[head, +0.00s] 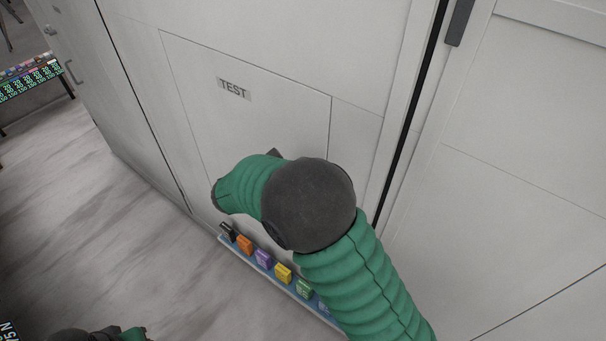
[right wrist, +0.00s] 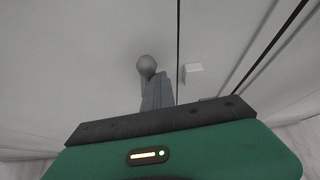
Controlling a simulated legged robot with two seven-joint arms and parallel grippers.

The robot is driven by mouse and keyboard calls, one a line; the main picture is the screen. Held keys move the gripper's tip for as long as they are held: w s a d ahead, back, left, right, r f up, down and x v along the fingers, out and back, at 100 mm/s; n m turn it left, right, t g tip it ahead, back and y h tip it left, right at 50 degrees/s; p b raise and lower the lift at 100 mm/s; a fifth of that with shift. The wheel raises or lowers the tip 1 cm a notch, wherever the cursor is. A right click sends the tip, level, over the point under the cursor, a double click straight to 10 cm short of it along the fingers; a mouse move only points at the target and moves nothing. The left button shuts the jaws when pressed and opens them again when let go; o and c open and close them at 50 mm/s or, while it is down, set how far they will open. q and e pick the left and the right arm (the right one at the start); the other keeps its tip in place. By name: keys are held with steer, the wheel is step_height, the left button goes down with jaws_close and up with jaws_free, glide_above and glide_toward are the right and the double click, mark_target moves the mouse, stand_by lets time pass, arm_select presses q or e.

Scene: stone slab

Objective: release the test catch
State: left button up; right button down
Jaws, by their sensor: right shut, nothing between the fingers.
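A pale panel labelled TEST (head: 233,89) is set in the white wall in the head view. In the right wrist view a grey ball-ended knob (right wrist: 146,65) shows at the tips of my right gripper (right wrist: 155,78). The gripper's fingers are together and hold nothing. I cannot tell whether they touch the knob. A small pale block (right wrist: 193,69) sits to the right of them, across a dark seam. In the head view my right arm covers the lower part of the panel and hides the knob and the fingers. My left gripper's fingers do not show.
A narrow ledge (head: 223,240) with several coloured blocks, such as an orange one (head: 245,245) and a yellow one (head: 283,273), runs below the panel. A dark handle (head: 459,22) is at the upper right. Grey floor (head: 90,210) lies open at left.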

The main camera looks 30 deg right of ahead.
steer(key=shift+w+a+r, duration=0.25)
steer(key=shift+w, duration=0.3)
steer(key=shift+r, duration=0.1)
steer(key=shift+w+r+p, duration=0.1)
steer(key=shift+w+p, duration=0.05)
steer(key=shift+p, duration=0.15)
